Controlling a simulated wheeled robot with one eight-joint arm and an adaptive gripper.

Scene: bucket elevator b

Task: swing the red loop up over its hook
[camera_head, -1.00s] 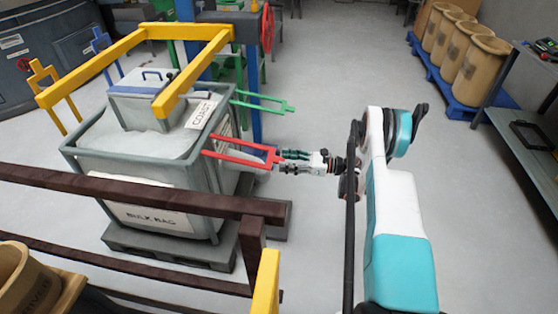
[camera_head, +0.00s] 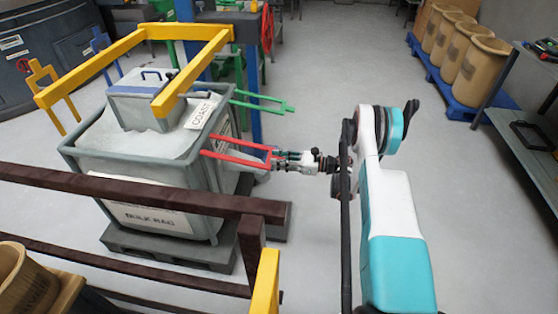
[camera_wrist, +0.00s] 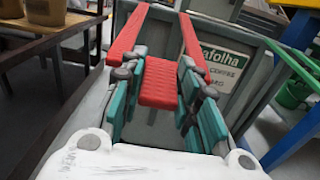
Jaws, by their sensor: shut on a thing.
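The red loop (camera_head: 235,152) sticks out nearly level from the near right corner of the grey bag crate (camera_head: 75,171), in the head view. My gripper (camera_head: 274,158) is at its outer end. In the wrist view the red loop (camera_wrist: 160,82) shows as two side straps and a ribbed cross piece. The cross piece lies between the teal fingers of my gripper (camera_wrist: 160,92), which are shut on it. A yellow frame (camera_head: 200,73) hangs over the crate, with its near end above the crate's right part. I cannot tell which part of it is the red loop's hook.
A green loop (camera_head: 262,101) sticks out behind the red one. Blue and yellow loops stand at the crate's left side. A brown rail (camera_head: 130,190) runs in front of the crate. Floor right of the crate is clear. A blue post (camera_head: 252,95) stands behind.

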